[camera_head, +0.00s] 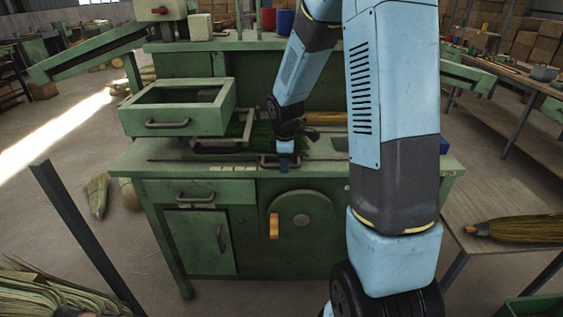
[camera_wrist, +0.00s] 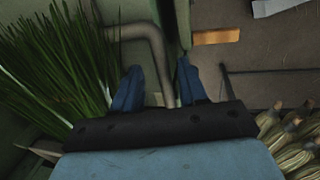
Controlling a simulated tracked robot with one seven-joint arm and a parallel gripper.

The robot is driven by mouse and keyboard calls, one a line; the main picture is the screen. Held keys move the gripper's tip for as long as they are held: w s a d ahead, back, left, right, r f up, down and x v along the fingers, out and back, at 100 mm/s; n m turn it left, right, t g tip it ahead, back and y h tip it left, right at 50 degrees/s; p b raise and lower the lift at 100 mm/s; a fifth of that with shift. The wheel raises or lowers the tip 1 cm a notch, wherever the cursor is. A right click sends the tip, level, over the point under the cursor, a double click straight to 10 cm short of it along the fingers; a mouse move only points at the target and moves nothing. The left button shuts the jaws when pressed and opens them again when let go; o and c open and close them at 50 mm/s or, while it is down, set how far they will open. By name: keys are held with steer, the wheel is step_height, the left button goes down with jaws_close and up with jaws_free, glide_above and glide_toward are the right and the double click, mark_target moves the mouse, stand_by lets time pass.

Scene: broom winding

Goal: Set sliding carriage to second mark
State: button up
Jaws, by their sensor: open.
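My gripper (camera_head: 286,166) is low over the green bench's worktop, at a bent grey metal handle (camera_head: 267,165) that appears to belong to the sliding carriage. In the wrist view my blue fingers (camera_wrist: 160,90) are open and apart, with the handle's bar (camera_wrist: 152,42) running down between them. I cannot tell whether either finger touches it. The carriage body is not clear behind my gripper. Several small pale marks (camera_head: 229,168) lie along the worktop to the left of the handle.
Green bristles (camera_wrist: 55,65) lie close left of the fingers in the wrist view. An open green drawer box (camera_head: 178,120) stands over the worktop's left side. Pale bundles (camera_wrist: 298,140) are at the wrist view's lower right. A broom (camera_head: 520,229) lies on the right table.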

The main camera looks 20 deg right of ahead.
jaws_close()
stand_by(0.3)
steer(key=shift+w+r, duration=0.1)
